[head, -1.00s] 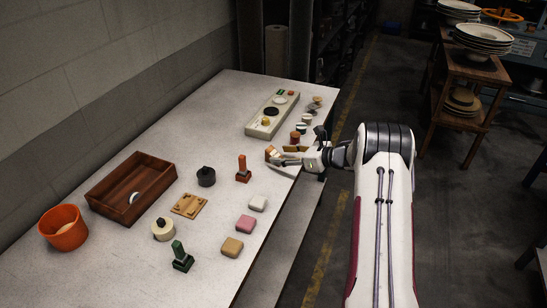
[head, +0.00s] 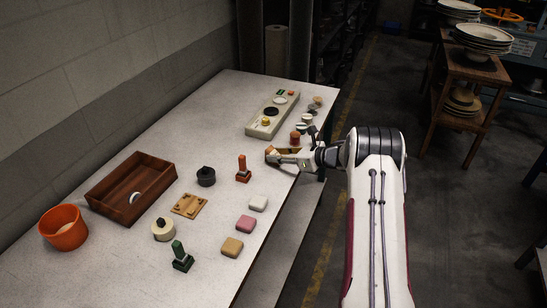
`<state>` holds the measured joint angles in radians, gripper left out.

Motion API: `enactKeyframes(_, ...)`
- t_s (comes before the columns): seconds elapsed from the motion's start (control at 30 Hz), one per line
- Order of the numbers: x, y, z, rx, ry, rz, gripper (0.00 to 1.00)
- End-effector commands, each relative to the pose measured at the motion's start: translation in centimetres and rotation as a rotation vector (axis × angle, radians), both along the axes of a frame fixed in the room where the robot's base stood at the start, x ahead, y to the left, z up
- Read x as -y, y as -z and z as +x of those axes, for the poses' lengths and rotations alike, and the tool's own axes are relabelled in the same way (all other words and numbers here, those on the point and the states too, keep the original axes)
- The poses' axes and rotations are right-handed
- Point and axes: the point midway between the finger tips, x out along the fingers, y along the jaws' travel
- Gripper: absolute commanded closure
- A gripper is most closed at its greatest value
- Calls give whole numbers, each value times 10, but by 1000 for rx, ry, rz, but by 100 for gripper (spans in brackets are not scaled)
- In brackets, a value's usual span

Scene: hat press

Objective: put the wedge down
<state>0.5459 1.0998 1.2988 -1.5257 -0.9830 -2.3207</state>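My gripper (head: 276,156) is low over the right edge of the table, toward its far end, pointing left. A small orange-brown piece (head: 270,150), which looks like the wedge, is at its fingertips. A brown strip shows just behind the fingers; I cannot tell if it is part of the same piece. The fingers and the piece are too small and overlapped to tell whether they grip it or whether it touches the table.
A pale panel with knobs (head: 270,127) lies beyond the gripper, with several small round pieces (head: 295,137) to its right. An orange stamp (head: 243,170), a black knobbed weight (head: 206,176), a wooden tray (head: 105,199) and pastel blocks (head: 245,224) stand nearer. Bare tabletop lies left of the gripper.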

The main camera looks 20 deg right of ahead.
Motion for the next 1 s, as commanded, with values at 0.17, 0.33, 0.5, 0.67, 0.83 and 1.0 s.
enactKeyframes(0.17, 0, 0, 0, 0, 0, 0, 98)
enactKeyframes(0.33, 0, -1, 0, 1, 0, 0, 98)
enactKeyframes(0.5, 0, -10, 0, 2, -1, -1, 98)
enactKeyframes(0.67, 0, -25, 0, 2, 0, -1, 98)
enactKeyframes(0.83, 0, -49, 1, 4, -1, -2, 98)
enactKeyframes(1.0, 0, -74, 1, 3, 0, -2, 98)
